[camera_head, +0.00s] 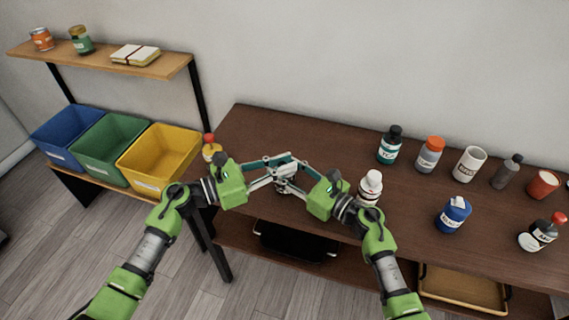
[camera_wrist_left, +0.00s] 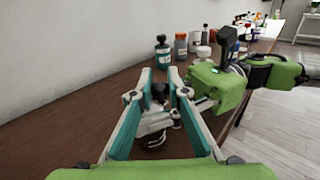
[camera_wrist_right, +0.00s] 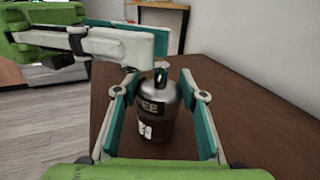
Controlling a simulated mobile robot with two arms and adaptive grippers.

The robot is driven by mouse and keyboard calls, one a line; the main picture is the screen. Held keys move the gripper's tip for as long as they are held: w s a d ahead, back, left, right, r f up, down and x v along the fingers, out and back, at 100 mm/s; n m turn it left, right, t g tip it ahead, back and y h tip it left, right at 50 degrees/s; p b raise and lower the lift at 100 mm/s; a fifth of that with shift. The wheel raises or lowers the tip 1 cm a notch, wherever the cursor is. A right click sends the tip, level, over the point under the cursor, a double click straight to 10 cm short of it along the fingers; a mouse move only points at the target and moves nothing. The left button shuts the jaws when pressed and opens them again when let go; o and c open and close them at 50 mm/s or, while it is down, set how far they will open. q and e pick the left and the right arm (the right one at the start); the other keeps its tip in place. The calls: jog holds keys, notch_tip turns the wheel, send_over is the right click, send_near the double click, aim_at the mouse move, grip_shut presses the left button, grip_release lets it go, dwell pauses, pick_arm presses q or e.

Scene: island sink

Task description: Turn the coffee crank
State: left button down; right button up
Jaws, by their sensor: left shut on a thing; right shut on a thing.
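The coffee grinder (camera_wrist_right: 157,118) is a dark jar with a silver top and a partly readable label. It stands upright on the brown table and shows in the left wrist view (camera_wrist_left: 152,138). In the head view it is mostly hidden by my grippers. My right gripper (camera_head: 288,178) has its fingers around the grinder's body and is shut on it. My left gripper (camera_head: 290,161) reaches across from the left, its fingers at the top of the grinder. It is shut on the crank there, which the fingers largely hide.
A white bottle (camera_head: 371,187) stands close to my right gripper. A red-capped bottle (camera_head: 210,148) is at the table's left edge. Several jars and bottles, including a blue one (camera_head: 453,214), fill the right side. Yellow (camera_head: 160,154), green and blue bins stand left.

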pick_arm(q)
jog(key=shift+w+a+f+m+g+h, duration=0.1)
jog(key=shift+a+m+g+h, duration=0.15)
jog(key=shift+m+g, duration=0.5)
jog(key=shift+w+a+r+m+g+h, duration=0.15)
jog(key=shift+m+g, duration=0.25)
jog(key=shift+g, duration=0.65)
jog(key=shift+a+f+m+g+h, duration=0.15)
jog(key=shift+m+g+h, duration=0.15)
jog(key=shift+m+g, duration=0.45)
jog(key=c, duration=1.9)
grip_release()
jog(key=a, duration=0.4)
jog(key=s+a, duration=0.1)
jog(key=a, duration=0.7)
jog(key=shift+s, duration=0.25)
